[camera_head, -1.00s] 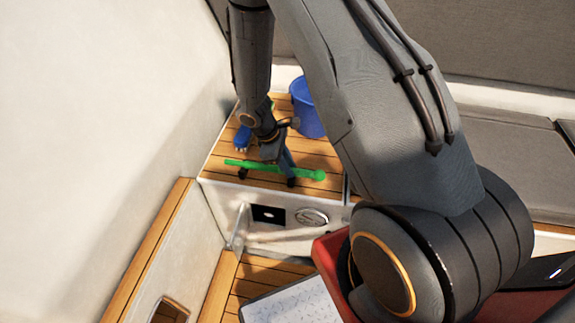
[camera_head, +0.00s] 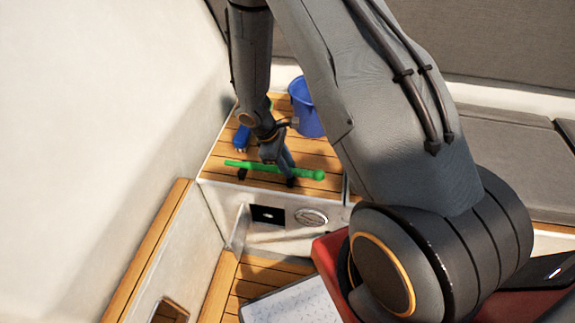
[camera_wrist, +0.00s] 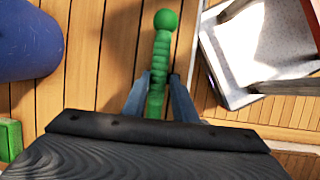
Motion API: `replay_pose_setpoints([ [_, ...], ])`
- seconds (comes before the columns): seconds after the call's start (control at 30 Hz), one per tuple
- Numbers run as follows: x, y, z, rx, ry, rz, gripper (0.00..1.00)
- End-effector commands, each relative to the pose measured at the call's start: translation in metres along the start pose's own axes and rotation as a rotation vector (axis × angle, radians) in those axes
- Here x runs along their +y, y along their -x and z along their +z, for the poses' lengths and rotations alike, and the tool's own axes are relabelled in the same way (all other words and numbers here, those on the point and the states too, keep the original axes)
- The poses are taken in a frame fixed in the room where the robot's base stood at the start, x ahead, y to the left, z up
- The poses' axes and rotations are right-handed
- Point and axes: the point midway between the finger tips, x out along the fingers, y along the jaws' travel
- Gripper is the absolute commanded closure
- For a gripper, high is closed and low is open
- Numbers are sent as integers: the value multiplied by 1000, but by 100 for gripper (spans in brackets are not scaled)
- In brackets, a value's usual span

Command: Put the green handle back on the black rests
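The green handle (camera_head: 300,174) is a long rod with a round knob at its right end. It lies across the front of the wooden-topped locker in the head view. In the wrist view the handle (camera_wrist: 162,50) points away from me, knob at the top. My gripper (camera_head: 271,158) is around the handle's middle; the fingers (camera_wrist: 159,88) sit close against both sides, shut on it. Two black rests show below the handle, a left one (camera_head: 242,174) and a right one (camera_head: 291,182). I cannot tell whether the handle touches them. The rests are hidden in the wrist view.
A blue bucket (camera_head: 306,108) stands behind the gripper; it also shows in the wrist view (camera_wrist: 28,40). A blue object (camera_head: 242,138) lies at the left, by the white wall. A green object (camera_wrist: 9,139) shows at the wrist view's left edge. The locker's front edge drops off.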

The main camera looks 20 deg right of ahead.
Motion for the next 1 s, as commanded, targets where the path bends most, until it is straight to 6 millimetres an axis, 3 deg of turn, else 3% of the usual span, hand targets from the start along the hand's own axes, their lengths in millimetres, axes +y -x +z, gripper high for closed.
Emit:
replay_pose_setpoints([
  [0.03,-9,-5,0,-3,3,-13,58],
  [0.17,-9,3,2,-3,1,-13,58],
  [0.7,-3,68,8,0,-7,-3,58],
  [1.0,-3,78,9,-1,-10,-3,58],
])
